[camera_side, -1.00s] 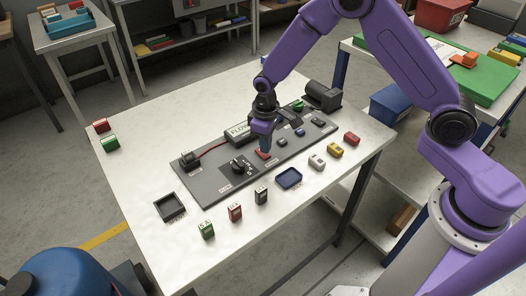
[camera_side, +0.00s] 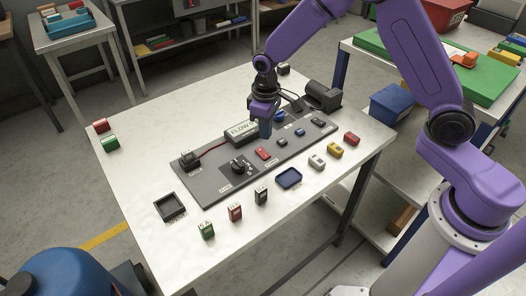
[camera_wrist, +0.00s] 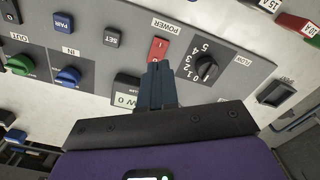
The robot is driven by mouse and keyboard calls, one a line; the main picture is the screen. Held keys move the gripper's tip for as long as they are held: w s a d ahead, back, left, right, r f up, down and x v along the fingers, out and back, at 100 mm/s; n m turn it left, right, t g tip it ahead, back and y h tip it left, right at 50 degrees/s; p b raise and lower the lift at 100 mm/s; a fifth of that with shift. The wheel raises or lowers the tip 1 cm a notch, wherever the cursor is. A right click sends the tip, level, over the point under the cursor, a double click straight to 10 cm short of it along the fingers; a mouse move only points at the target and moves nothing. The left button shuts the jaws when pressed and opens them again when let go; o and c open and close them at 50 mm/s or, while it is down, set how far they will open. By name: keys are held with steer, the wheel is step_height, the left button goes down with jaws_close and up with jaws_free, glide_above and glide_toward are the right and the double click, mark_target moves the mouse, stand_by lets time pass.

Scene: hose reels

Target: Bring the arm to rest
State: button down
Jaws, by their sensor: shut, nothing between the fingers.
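My gripper (camera_side: 265,134) is shut with nothing between its fingers. It points down above the grey panel (camera_side: 208,187) on the white table. The red POWER switch (camera_side: 263,153) lies just in front of the fingertips in the side view, with a visible gap. In the wrist view the blue-grey fingertips (camera_wrist: 158,68) overlap the lower end of the red switch (camera_wrist: 158,48). The black dial (camera_wrist: 206,69) marked FLOW is to their right. The FLOW display box (camera_side: 240,132) is beside my gripper and partly hidden in the wrist view.
Small coloured blocks, such as the green one (camera_side: 206,230) and the yellow one (camera_side: 335,150), stand along the table's front. A black tray (camera_side: 170,207) and a blue tray (camera_side: 289,178) are also there. A dark housing (camera_side: 322,96) stands at the panel's far right end.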

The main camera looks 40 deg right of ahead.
steer(key=shift+s, duration=0.1)
steer(key=s+d+r+n, duration=0.2)
steer(key=s+r, duration=0.2)
steer(key=s, duration=0.6)
steer(key=s+d+r+n, duration=0.2)
steer(key=s+d+r, duration=0.1)
steer(key=s, duration=0.8)
steer(key=s+d+r+n, duration=0.2)
steer(key=s+r, duration=0.4)
steer(key=s, duration=0.4)
steer(key=shift+s+d+n, duration=0.3)
steer(key=shift+s+d, duration=0.05)
steer(key=shift+d, duration=0.25)
